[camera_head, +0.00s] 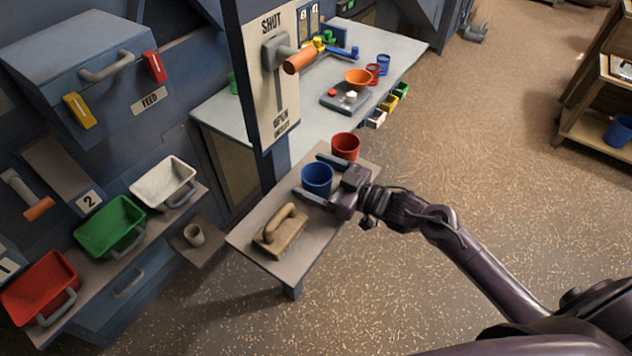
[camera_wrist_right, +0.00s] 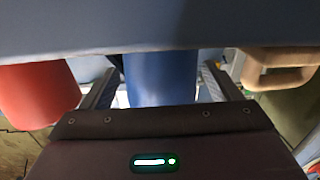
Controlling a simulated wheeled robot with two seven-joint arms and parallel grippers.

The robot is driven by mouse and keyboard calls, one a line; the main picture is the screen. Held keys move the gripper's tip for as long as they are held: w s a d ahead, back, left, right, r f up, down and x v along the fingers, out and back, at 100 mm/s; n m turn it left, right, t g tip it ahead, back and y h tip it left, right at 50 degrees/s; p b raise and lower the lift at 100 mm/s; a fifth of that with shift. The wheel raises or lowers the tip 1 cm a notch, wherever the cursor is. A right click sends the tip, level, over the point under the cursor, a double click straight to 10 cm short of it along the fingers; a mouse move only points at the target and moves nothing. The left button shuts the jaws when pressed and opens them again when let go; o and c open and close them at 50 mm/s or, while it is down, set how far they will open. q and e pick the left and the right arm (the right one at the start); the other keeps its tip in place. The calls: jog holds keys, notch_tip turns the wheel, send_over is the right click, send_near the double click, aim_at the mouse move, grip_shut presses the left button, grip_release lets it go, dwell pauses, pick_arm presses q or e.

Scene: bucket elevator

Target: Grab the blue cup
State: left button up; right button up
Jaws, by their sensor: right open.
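The blue cup (camera_head: 317,179) stands upright on the small wooden table (camera_head: 262,222). My right gripper (camera_head: 312,176) is open, with one finger on each side of the blue cup. In the right wrist view the blue cup (camera_wrist_right: 162,78) sits between the two open fingers (camera_wrist_right: 160,85), and its upper part is hidden by a blue-grey surface. I cannot tell if either finger touches the cup. My left gripper is not in view.
A red cup (camera_head: 345,147) stands just behind the blue cup. A wooden-handled brush (camera_head: 282,232) lies in front of it. The lever panel (camera_head: 268,85) rises close behind the table. Open floor (camera_head: 500,140) lies to the right.

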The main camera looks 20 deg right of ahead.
jog(key=shift+w+a, duration=0.5)
jog(key=shift+c, duration=0.4)
jog(key=c, duration=1)
jog(key=shift+o, duration=0.2)
